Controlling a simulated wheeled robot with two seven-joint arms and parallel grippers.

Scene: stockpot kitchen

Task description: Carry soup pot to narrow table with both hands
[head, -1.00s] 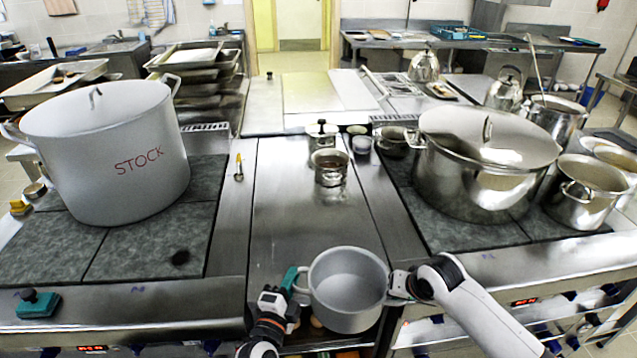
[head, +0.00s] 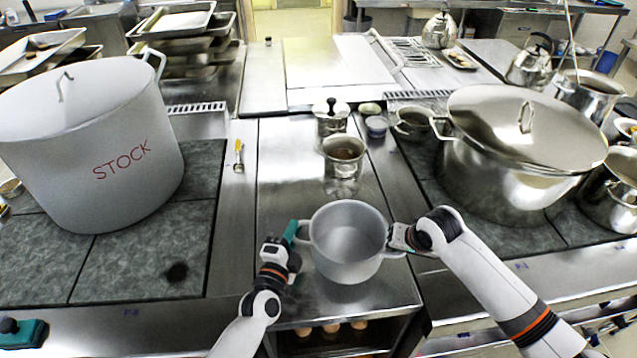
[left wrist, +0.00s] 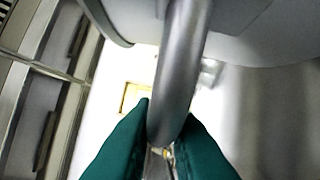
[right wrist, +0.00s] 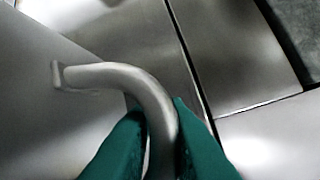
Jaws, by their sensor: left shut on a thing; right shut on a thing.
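The soup pot (head: 346,243) is a plain grey two-handled pot, upright and empty inside as seen in the head view. It is at the front of the narrow steel table (head: 285,200) between the two stoves; I cannot tell whether its base touches the top. My left gripper (head: 292,236) is shut on its left handle, and the handle bar (left wrist: 183,75) runs between the teal fingers in the left wrist view. My right gripper (head: 400,238) is shut on the right handle, whose curved bar (right wrist: 135,85) shows in the right wrist view.
A small steel pot (head: 343,158) stands behind the soup pot, with a lidded pot (head: 331,117) further back. A large STOCK pot (head: 95,150) fills the left stove. A big lidded pot (head: 515,150) stands on the right stove. Eggs (head: 331,327) lie on a shelf below.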

